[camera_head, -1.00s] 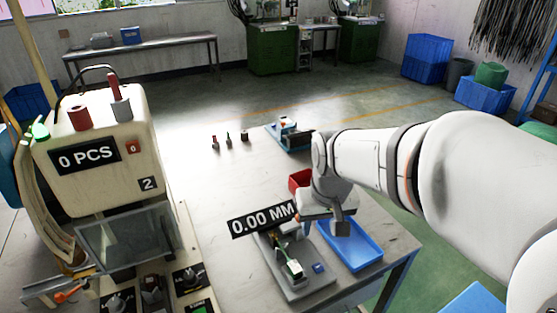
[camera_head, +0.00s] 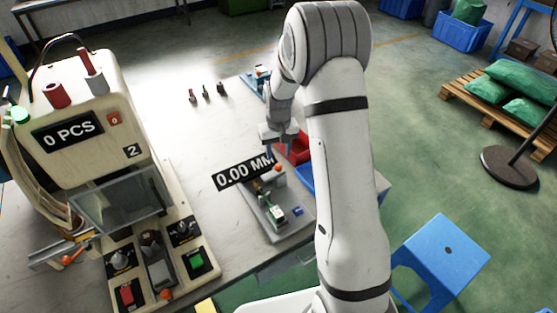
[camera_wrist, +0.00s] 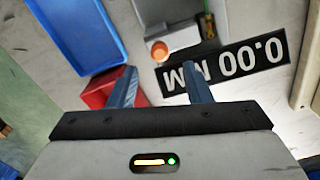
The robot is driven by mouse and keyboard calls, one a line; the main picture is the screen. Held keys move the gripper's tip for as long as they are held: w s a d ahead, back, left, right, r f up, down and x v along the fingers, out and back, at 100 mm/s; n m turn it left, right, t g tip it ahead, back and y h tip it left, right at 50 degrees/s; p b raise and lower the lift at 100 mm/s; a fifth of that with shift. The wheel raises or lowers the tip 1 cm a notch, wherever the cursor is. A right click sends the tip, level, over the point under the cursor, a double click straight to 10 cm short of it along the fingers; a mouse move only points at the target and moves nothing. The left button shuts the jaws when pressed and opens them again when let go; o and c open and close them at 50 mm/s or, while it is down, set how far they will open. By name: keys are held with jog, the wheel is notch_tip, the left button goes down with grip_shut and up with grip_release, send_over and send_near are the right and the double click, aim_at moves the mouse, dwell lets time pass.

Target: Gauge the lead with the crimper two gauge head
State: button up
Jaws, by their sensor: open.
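A gauge fixture (camera_head: 292,232) on a grey plate stands on the table beside the machine marked 2 (camera_head: 131,150). Its black display (camera_head: 240,174) reads 0.00 MM; the display also shows upside down in the wrist view (camera_wrist: 240,62). An orange knob (camera_head: 278,167) tops the gauge's far end, and it shows in the wrist view (camera_wrist: 160,50). A green and white part (camera_head: 273,211) sits at the near end. My gripper (camera_head: 280,150) points down above the table near the red bin and display; in the wrist view its fingers (camera_wrist: 159,78) are apart, empty. I cannot make out a lead.
A red bin (camera_head: 298,148) and a blue tray (camera_head: 306,180), partly hidden by my arm, lie right of the gauge. Several small tools (camera_head: 206,90) stand at the back, near a blue fixture (camera_head: 250,83). A blue stool (camera_head: 440,250) stands on the floor at right.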

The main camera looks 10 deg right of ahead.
aim_at(278, 165)
notch_tip(278, 165, down, 6)
jog(key=shift+r+p, duration=0.1)
jog(key=shift+p, duration=0.45)
jog(key=shift+c, duration=0.5)
grip_shut()
